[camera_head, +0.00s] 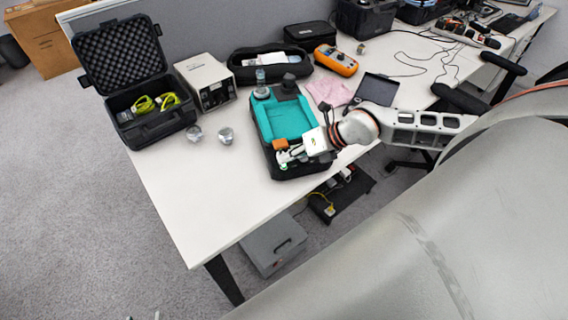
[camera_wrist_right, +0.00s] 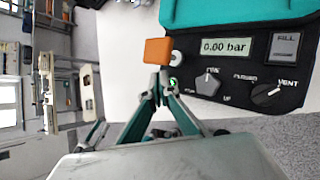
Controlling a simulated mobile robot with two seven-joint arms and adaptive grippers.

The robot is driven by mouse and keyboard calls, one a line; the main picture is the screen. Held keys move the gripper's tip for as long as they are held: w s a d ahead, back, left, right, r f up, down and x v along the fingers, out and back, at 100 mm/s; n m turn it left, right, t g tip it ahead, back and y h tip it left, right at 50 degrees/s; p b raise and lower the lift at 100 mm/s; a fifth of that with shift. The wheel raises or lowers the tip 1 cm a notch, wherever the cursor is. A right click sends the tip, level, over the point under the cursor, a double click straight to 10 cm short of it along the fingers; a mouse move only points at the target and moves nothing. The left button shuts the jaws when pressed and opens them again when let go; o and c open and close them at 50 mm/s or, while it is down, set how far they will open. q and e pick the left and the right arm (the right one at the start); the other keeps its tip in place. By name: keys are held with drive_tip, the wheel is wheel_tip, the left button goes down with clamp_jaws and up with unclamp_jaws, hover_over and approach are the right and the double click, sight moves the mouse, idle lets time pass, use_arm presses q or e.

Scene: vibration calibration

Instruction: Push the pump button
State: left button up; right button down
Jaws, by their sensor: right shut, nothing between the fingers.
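The calibrator (camera_head: 264,136) is a black case with a teal tray, at the table's front edge in the head view. In the right wrist view its panel shows a display (camera_wrist_right: 226,46) reading 0.00 bar, a selector knob (camera_wrist_right: 207,82) and a vent knob (camera_wrist_right: 266,94). A small green-lit button (camera_wrist_right: 173,83) lies at the panel's left edge, right beside my fingertips; I cannot tell whether they touch it. My right gripper (camera_head: 285,158) is shut and empty at the case's front left corner; its fingers also show in the wrist view (camera_wrist_right: 160,82). My left gripper does not show.
An orange block (camera_wrist_right: 157,50) sits close above my fingertips. Two metal parts (camera_head: 225,136) stand left of the calibrator. A grey instrument (camera_head: 206,80), an open black case (camera_head: 160,125) and an orange meter (camera_head: 336,60) stand behind. The table's front left (camera_head: 195,190) is clear.

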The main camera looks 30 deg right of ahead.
sight(286, 167)
drive_tip(key=shift+r, duration=0.1)
wheel_tip(286, 167, up, 4)
drive_tip(key=p, duration=0.4)
drive_tip(key=shift+r, duration=0.15)
drive_tip(key=shift+r+p, duration=0.3)
drive_tip(key=shift+r, duration=0.45)
drive_tip(key=shift+a, duration=0.1)
